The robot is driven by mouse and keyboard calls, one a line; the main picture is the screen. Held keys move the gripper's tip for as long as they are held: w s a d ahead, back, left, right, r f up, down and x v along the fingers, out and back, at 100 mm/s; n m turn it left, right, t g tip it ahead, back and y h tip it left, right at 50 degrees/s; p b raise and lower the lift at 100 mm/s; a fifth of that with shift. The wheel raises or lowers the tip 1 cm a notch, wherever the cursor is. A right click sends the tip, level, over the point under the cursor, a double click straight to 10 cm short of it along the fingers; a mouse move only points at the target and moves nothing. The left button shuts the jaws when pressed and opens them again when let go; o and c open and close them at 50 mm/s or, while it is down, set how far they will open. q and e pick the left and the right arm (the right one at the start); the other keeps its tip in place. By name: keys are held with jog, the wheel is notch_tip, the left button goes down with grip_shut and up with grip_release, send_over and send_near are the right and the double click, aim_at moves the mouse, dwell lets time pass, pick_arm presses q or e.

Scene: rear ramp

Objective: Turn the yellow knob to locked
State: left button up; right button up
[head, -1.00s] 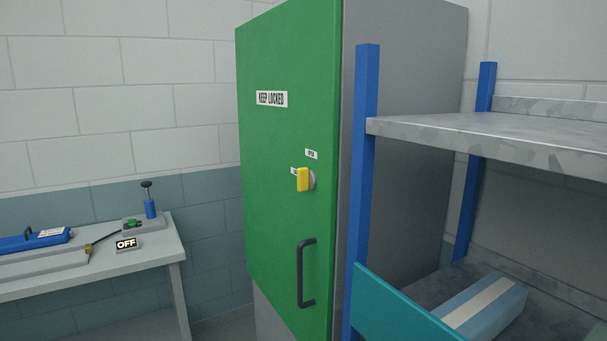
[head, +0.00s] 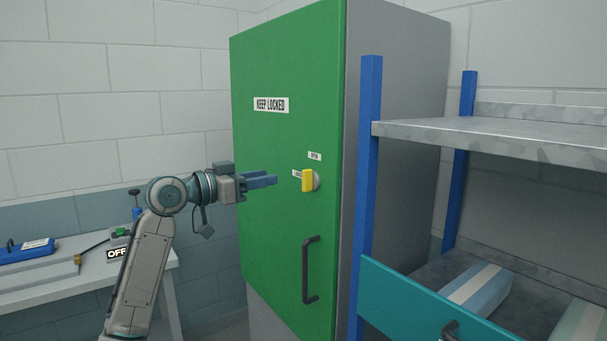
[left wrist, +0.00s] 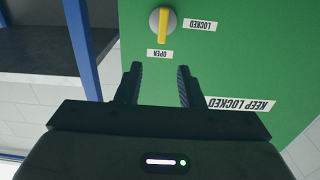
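The yellow knob (head: 308,180) sits on a grey round base on the green cabinet door (head: 285,215). It also shows in the left wrist view (left wrist: 163,27), where its bar is upright and in line with the OPEN label (left wrist: 160,53). The LOCKED label (left wrist: 200,25) is beside the knob, at a right angle to the bar. My left gripper (head: 264,181) is in front of the door, left of the knob and apart from it. In the left wrist view its two fingers (left wrist: 158,78) are spread with nothing between them. My right gripper is not in view.
A black door handle (head: 308,270) is below the knob. A blue-posted metal shelf (head: 480,135) and a teal panel (head: 420,305) stand close on the right. A bench (head: 120,275) with tools and an OFF sign is at the left.

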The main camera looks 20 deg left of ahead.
aim_at(303, 172)
pick_arm(q)
jog(key=p+x, duration=0.4)
jog(key=x, duration=0.5)
jog(key=shift+w+d, duration=0.2)
jog(key=shift+w, duration=0.1)
jog(key=shift+w+d+f, duration=0.1)
jog(key=shift+w+d, duration=0.15)
jog(key=shift+w, duration=0.15)
grip_shut()
